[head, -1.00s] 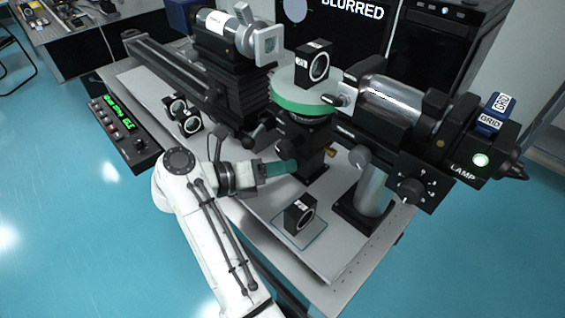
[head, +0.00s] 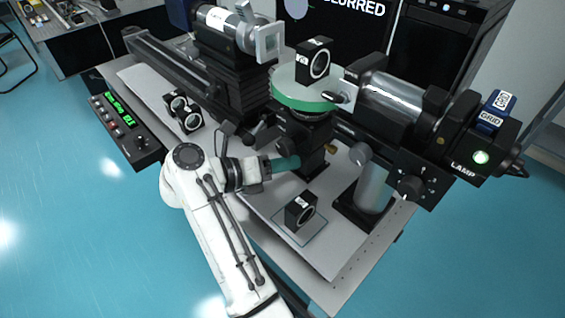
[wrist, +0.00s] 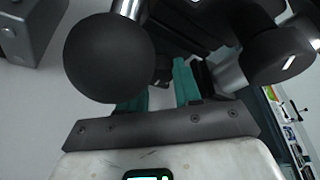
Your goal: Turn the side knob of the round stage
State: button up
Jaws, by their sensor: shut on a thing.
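The round stage (head: 304,92) has a pale top and a green rim, and a black ring-mounted piece (head: 314,61) stands on it. Below it is a dark mount (head: 306,134). My gripper (head: 291,163) reaches in from the left at the lower mount, under the stage. Its teal fingers also show in the wrist view (wrist: 163,90), with a gap between them. They are shut on the side knob, which is mostly hidden by the fingers and by a black ball (wrist: 107,57) close to the camera.
A lamp housing (head: 455,140) and its post (head: 374,188) stand to the right. A dark rail assembly (head: 235,80) is behind left. A control box with green text (head: 124,125) lies left.

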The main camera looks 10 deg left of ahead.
jog(key=shift+f+m+b, duration=0.1)
jog(key=shift+m+b, duration=0.2)
jog(key=shift+b, duration=0.15)
jog(key=o, duration=0.8)
jog(key=shift+c, duration=0.2)
jog(key=shift+a, duration=0.1)
jog(key=b+v, duration=0.1)
jog(key=v, duration=0.9)
jog(key=shift+s+r+b, duration=0.35)
jog(key=shift+b, duration=0.05)
jog(key=shift+a, duration=0.1)
